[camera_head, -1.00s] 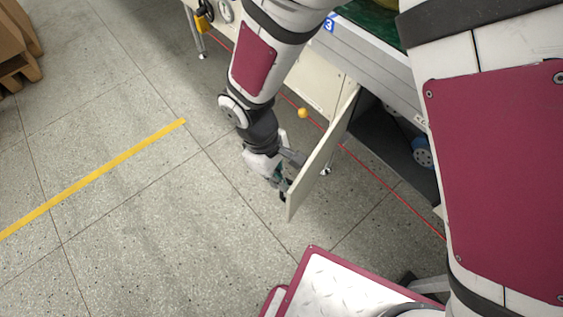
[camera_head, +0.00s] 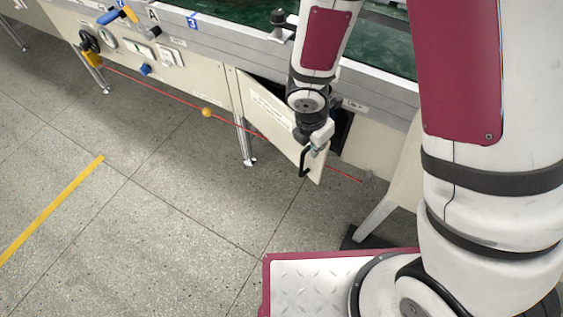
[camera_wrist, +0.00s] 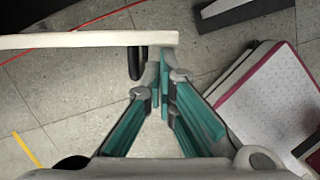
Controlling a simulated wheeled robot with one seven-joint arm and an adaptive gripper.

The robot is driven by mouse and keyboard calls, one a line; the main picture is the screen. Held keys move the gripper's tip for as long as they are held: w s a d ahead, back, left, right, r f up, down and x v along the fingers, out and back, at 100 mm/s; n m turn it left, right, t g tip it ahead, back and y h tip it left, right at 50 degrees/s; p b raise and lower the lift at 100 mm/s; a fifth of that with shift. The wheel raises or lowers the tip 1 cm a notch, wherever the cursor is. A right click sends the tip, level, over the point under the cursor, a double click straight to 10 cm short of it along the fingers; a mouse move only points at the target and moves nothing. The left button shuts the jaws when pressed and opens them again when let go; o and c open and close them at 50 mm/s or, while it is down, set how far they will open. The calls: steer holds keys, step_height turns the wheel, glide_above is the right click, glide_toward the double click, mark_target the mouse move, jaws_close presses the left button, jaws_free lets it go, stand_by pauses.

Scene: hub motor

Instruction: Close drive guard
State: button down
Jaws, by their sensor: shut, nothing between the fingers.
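The drive guard is a cream door panel (camera_head: 268,115) hinged at its left on the conveyor's front. It stands ajar, with a dark gap behind its top and right side. A black handle (camera_head: 303,163) is on its outer face near the free edge. My gripper (camera_head: 318,148) is at the outer face by the handle. In the wrist view the panel (camera_wrist: 75,40) shows edge-on across the top, with the handle (camera_wrist: 137,62) just left of my fingertips (camera_wrist: 165,72). The fingers are shut and empty. I cannot tell whether they touch the panel.
The conveyor frame (camera_head: 225,40) runs across the top, with a knob, switches and blue levers at left. Metal legs (camera_head: 243,140) stand on the floor. A red cord (camera_head: 170,95) with a yellow ball (camera_head: 207,112) runs along the front. The floor at left is clear.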

steer(key=w+d+n+p, duration=0.1)
steer(key=w+d+n, duration=0.1)
steer(key=w+d, duration=0.3)
steer(key=shift+w+d+y, duration=0.3)
steer(key=shift+w+d, duration=0.1)
steer(key=shift+d, duration=0.2)
steer(key=shift+a, duration=0.1)
